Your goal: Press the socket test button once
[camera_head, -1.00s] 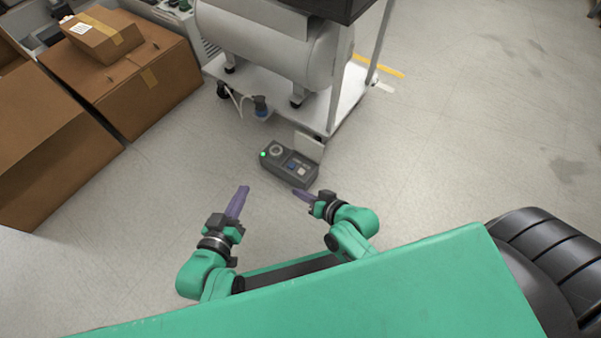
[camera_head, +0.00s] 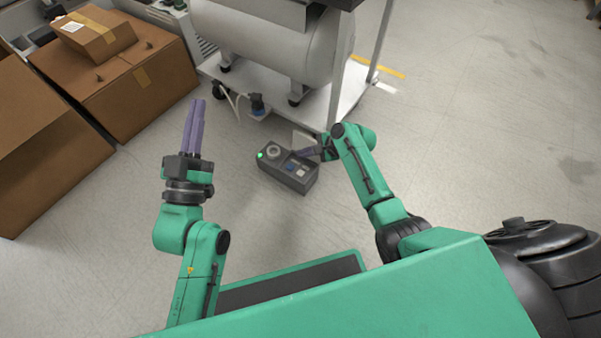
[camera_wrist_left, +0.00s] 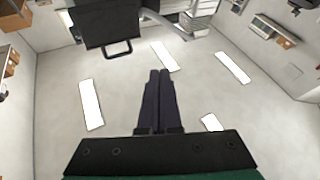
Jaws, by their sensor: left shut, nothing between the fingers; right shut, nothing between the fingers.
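The socket tester (camera_head: 287,168) is a dark grey box on the floor, in the middle of the head view. It has a lit green lamp (camera_head: 260,155), a round socket (camera_head: 273,152), a blue button (camera_head: 291,167) and a pale button (camera_head: 302,173). I cannot read which is the test button. My left gripper (camera_head: 194,103) is shut and empty, raised to the left of the box. Its fingers also show in the left wrist view (camera_wrist_left: 160,75).
A white wheeled cart (camera_head: 350,92) carrying a grey tank (camera_head: 265,40) stands behind the tester. A dark plug (camera_head: 257,104) hangs at the cart's near edge. Cardboard boxes (camera_head: 128,80) stand at the left. The floor at the right is clear.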

